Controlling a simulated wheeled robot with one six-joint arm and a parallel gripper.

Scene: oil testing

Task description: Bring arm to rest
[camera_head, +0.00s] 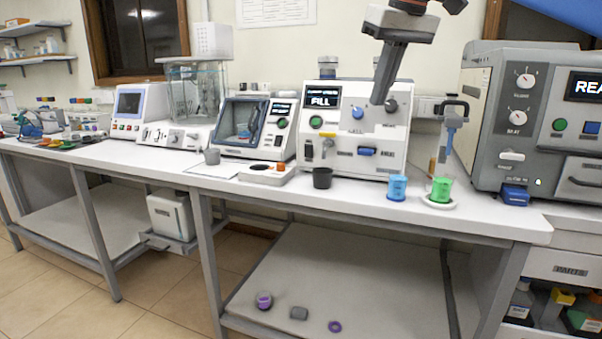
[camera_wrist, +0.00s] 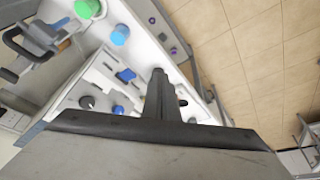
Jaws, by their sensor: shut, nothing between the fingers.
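My gripper (camera_head: 379,101) hangs in the air in front of the white machine marked FILL (camera_head: 372,129), its fingers pointing down. The fingers are together and hold nothing. In the wrist view the closed fingers (camera_wrist: 157,76) reach out over the bench, clear of the cups. My arm enters from the top of the head view.
On the bench (camera_head: 520,226) below stand a dark cup (camera_head: 322,178), a blue cup (camera_head: 397,188) and a green cup (camera_head: 441,190) on a white base. A large grey machine (camera_head: 482,130) stands at right. Small purple and grey items lie on the lower shelf (camera_head: 390,290).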

